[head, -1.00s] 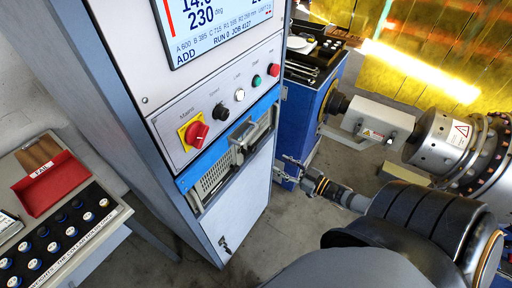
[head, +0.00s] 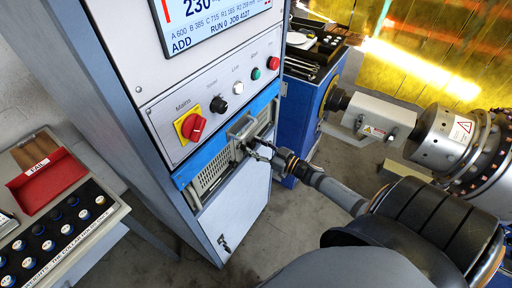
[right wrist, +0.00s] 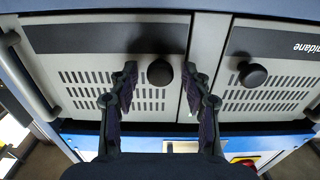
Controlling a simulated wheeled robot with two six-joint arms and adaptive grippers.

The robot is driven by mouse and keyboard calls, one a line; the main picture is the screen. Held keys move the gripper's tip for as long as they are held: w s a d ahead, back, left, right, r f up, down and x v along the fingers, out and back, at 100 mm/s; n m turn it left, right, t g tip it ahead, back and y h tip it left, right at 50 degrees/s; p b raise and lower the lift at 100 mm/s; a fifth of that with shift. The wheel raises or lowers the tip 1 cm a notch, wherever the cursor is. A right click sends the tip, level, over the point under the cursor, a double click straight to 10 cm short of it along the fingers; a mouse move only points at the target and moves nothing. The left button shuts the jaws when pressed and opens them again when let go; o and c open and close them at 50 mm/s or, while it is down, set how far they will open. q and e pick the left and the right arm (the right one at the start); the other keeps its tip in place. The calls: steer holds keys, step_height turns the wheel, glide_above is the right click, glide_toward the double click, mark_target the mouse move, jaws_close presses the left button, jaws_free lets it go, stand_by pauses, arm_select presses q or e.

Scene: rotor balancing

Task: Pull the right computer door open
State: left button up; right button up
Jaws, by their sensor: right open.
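The rack computer (head: 207,178) sits in a blue-framed bay of the tall grey cabinet, below its control panel. The right wrist view shows it upside down, with two vented grey doors side by side, each with a round black knob. The right door (right wrist: 90,75) is on the left of that picture. My right gripper (right wrist: 160,88) is open, its two fingers on either side of the right door's knob (right wrist: 160,73). Whether they touch it cannot be told. In the head view my right gripper (head: 256,150) is at the computer's front. My left gripper is not in view.
A red mains switch (head: 193,127) and buttons sit above the bay. Metal bar handles (right wrist: 25,75) flank the computer front. A side table at left holds a red FAIL tray (head: 45,180). The rotor machine (head: 445,140) stands at right. Floor between is clear.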

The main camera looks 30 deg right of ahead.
jaws_close()
stand_by(0.5)
